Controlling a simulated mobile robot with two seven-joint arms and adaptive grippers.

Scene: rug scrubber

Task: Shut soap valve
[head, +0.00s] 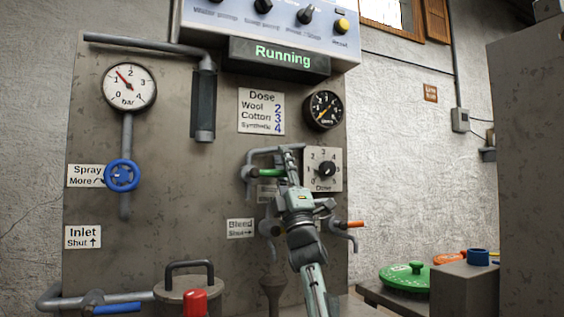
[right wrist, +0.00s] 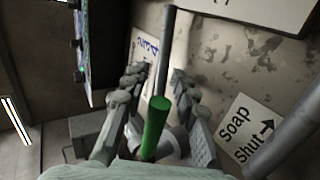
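The soap valve's green handle (head: 269,173) is on the grey panel (head: 165,240), right of centre in the head view. My right gripper (head: 291,155) is in front of the panel at this handle and hides part of the valve. In the right wrist view the green handle (right wrist: 155,124) lies between the two fingers of my right gripper (right wrist: 156,90). The fingers are apart, with gaps showing on both sides of the handle. A label (right wrist: 246,132) reads "Soap Shut" with an arrow. In the head view my arm partly hides the small label below the green handle. My left gripper is not in view.
The dose dial (head: 325,169) is just right of my gripper. Below are the bleed label (head: 241,228) and an orange-handled valve (head: 349,224). A blue spray wheel (head: 122,176) and pressure gauge (head: 129,88) are at left. The display (head: 281,56) reads "Running".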

